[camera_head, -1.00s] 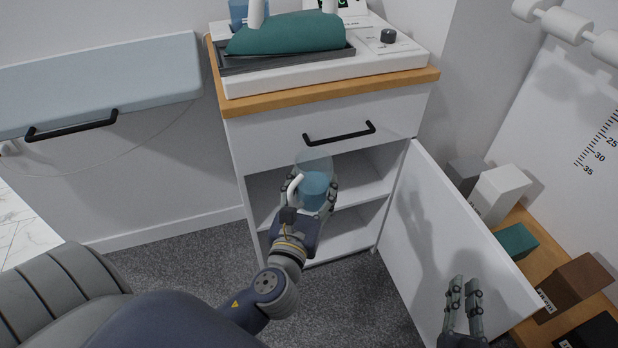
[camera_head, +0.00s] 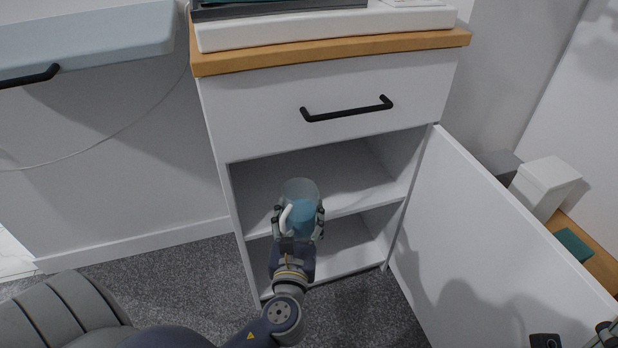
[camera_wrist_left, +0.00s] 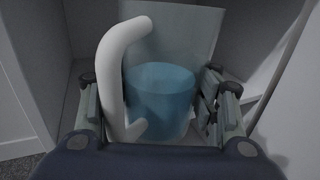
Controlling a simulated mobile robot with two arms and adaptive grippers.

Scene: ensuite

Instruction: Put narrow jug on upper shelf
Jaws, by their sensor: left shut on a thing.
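The narrow jug (camera_head: 301,207) is clear, holds blue liquid and has a white handle. My left gripper (camera_head: 297,222) is shut on it and holds it upright at the front of the open cabinet. In the left wrist view the jug (camera_wrist_left: 165,85) stands between the fingers (camera_wrist_left: 160,112), handle to the left. The upper shelf (camera_head: 352,200) is the board inside the cabinet, just behind and beside the jug. I cannot tell whether the jug touches it. My right gripper (camera_head: 577,338) is only partly in view at the lower right corner.
The cabinet door (camera_head: 480,240) stands open to the right. A closed drawer (camera_head: 330,105) with a black handle is above the opening. The lower compartment (camera_head: 350,250) looks empty. A white box (camera_head: 545,185) stands beyond the door. The upper compartment is clear around the jug.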

